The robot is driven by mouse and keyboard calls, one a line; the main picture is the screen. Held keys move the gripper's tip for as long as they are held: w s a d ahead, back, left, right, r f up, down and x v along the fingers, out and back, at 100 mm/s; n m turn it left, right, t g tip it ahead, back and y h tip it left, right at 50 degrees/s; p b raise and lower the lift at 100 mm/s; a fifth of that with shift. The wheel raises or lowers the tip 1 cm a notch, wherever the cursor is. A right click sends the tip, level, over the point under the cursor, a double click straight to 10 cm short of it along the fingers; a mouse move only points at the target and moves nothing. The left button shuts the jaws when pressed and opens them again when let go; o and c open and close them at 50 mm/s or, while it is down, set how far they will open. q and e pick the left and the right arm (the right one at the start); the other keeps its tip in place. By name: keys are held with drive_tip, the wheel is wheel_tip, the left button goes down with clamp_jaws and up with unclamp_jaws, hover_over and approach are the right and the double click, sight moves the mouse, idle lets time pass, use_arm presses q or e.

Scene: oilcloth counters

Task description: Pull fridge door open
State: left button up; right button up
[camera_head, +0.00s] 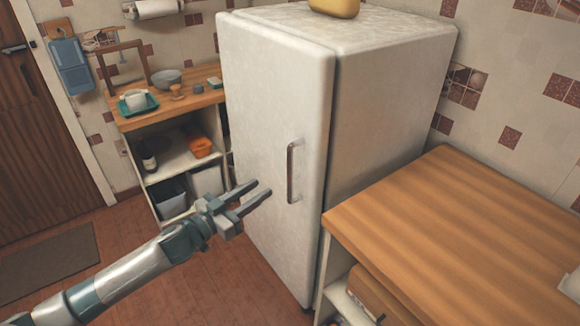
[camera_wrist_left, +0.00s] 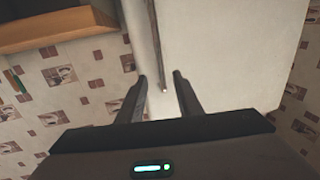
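The white fridge (camera_head: 395,105) stands in the middle of the head view with its door (camera_head: 265,110) closed. A vertical metal handle (camera_head: 291,171) is on the right side of the door. My left gripper (camera_head: 264,188) is open and empty, just to the left of the handle and apart from it. In the left wrist view the two fingers (camera_wrist_left: 160,82) are spread, and the handle (camera_wrist_left: 158,45) runs between and beyond them on the pale door (camera_wrist_left: 225,50). My right gripper is not in view.
A wooden counter (camera_head: 470,225) stands close on the fridge's right. A shelf unit (camera_head: 180,155) with a bowl (camera_head: 166,77) and other items is on its left. A yellow object (camera_head: 335,8) sits on top of the fridge. The tiled floor (camera_head: 160,270) before the door is clear.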

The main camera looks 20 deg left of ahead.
use_arm(q)
drive_tip(key=p+x, duration=0.3)
drive_tip(key=x, duration=1)
drive_tip(key=shift+w, duration=0.2)
drive_tip(key=shift+d, duration=0.1)
clamp_jaws()
